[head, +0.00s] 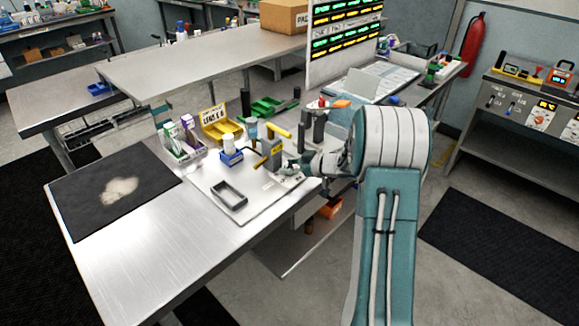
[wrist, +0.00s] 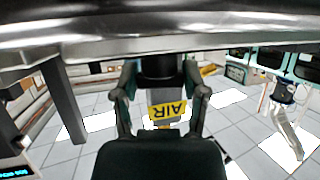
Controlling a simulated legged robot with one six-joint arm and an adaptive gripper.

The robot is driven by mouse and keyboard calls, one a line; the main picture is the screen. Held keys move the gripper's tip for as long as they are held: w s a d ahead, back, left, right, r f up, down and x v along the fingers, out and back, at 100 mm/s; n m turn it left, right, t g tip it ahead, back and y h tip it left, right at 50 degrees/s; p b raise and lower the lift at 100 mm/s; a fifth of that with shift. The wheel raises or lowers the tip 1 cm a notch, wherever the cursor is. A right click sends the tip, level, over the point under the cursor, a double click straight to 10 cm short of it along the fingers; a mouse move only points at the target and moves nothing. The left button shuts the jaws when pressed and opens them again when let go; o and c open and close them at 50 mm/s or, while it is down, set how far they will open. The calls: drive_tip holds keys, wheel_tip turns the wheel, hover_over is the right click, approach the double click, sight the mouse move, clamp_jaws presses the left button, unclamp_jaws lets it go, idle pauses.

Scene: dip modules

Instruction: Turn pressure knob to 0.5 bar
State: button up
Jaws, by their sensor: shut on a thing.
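In the wrist view a black cylindrical knob (wrist: 160,67) sits between the two fingers of my gripper (wrist: 159,76), which is shut on it. A yellow label reading AIR (wrist: 167,110) shows upside down just below the knob. No pressure scale or pointer can be read. In the head view my gripper (head: 299,167) reaches in from the right at the bench's equipment, beside a small yellow and dark unit (head: 272,152). The knob itself cannot be made out there.
A light board (head: 250,205) on the metal bench (head: 135,250) carries a dark rectangular frame (head: 229,195). A bottle rack (head: 181,150), yellow bin (head: 218,125) and green tray (head: 268,107) stand close by. A dark mat (head: 85,200) lies at left; the front bench is clear.

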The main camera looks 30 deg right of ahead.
drive_tip(key=shift+f, duration=0.15)
drive_tip(key=o, duration=1.2)
drive_tip(key=shift+c, duration=0.2)
drive_tip(key=shift+d, duration=0.1)
drive_tip(key=shift+s+d+r, duration=0.25)
drive_tip(key=shift+s+r, duration=0.05)
drive_tip(key=v, duration=1.1)
drive_tip(key=shift+f, duration=0.2)
drive_tip(key=shift+d, duration=0.1)
